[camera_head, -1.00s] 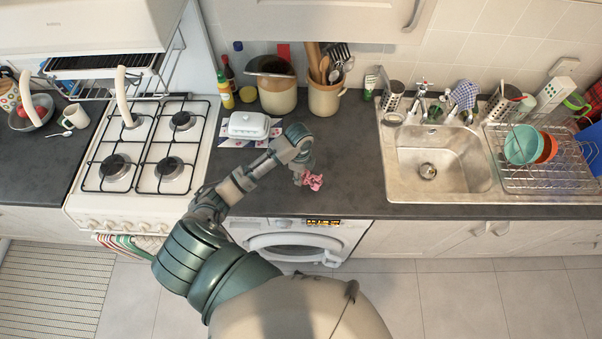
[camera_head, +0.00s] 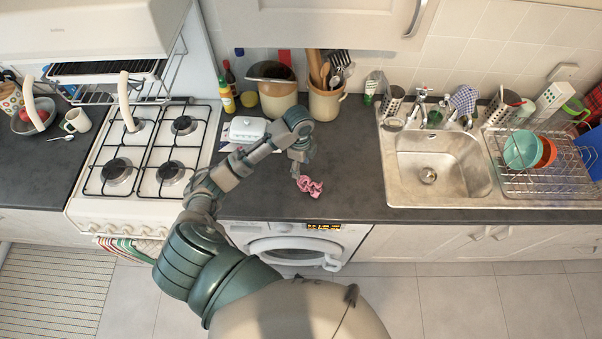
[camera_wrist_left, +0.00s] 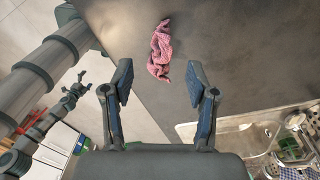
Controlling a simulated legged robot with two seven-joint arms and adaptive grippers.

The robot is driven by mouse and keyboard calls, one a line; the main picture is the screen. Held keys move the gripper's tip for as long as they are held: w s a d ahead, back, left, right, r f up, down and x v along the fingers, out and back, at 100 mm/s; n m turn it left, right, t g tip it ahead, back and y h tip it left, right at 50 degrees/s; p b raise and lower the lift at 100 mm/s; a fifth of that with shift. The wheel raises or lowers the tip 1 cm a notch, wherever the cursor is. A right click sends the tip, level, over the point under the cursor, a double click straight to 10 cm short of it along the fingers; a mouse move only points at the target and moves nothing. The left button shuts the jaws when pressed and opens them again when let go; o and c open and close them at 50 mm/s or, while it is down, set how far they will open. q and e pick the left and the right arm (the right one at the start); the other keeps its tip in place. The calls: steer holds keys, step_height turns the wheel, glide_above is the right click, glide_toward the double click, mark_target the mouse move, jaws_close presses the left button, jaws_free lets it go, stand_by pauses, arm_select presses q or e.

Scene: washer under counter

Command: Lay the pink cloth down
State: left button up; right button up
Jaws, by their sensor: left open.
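The pink cloth (camera_head: 309,185) lies crumpled in a short strip on the dark counter, near its front edge above the washer. It also shows in the left wrist view (camera_wrist_left: 159,50), lying flat on the counter past the fingertips. My left gripper (camera_head: 297,174) points down just behind the cloth in the head view. In the left wrist view its two fingers (camera_wrist_left: 160,78) stand wide apart with nothing between them, and the cloth is clear of both. My right gripper seems to show small at the left of the wrist view (camera_wrist_left: 82,82); its jaw state is unclear.
The sink (camera_head: 430,170) is to the right, with a dish rack (camera_head: 540,180) beyond it. A white butter dish (camera_head: 246,130) and utensil crock (camera_head: 325,103) stand behind my left arm. The gas hob (camera_head: 145,150) is left. Counter between cloth and sink is bare.

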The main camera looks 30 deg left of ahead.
arm_select(q)
steer(key=r, duration=0.4)
steer(key=shift+w+a+r+p, duration=0.1)
steer(key=shift+a+r+p, duration=0.1)
steer(key=shift+p, duration=0.1)
